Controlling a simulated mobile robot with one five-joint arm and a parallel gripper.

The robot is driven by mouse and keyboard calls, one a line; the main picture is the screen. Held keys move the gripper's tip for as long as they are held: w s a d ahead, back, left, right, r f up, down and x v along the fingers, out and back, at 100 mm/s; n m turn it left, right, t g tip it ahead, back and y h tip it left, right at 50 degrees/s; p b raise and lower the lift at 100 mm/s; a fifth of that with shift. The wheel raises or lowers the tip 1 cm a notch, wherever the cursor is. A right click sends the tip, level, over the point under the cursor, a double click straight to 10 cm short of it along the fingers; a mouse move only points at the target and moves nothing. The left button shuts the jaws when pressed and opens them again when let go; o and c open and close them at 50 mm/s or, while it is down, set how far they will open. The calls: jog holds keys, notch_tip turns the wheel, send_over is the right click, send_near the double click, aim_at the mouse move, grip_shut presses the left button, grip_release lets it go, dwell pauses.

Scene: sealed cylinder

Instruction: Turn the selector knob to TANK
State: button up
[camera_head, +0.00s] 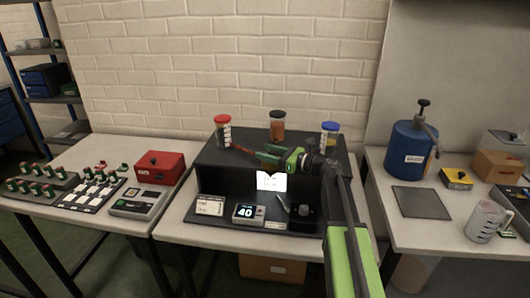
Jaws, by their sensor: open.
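No label reading TANK is legible, so I cannot tell for sure which part is the selector knob. A small black block with a round top (304,210) sits at the right of the dark station's front ledge. A yellow box with a dark knob-like top (457,177) stands on the right table. My gripper (250,154) is open above the dark station, pointing left, apart from both. Its fingers are small and partly blend with the dark station top. My arm rises from the lower right and passes close to the right of the black block.
A blue cylinder with a pump handle (412,148) stands on the right table beside a grey plate (421,200) and a measuring jug (487,221). Red-lidded (222,128), dark-lidded (277,126) and blue-lidded (329,134) jars stand on the station. A display reading 40 (245,212) sits in front.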

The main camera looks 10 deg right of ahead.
jog(key=shift+w+a, duration=0.4)
jog(key=shift+a, duration=0.2)
grip_shut()
jog(key=shift+d, duration=0.35)
jog(key=shift+a, duration=0.25)
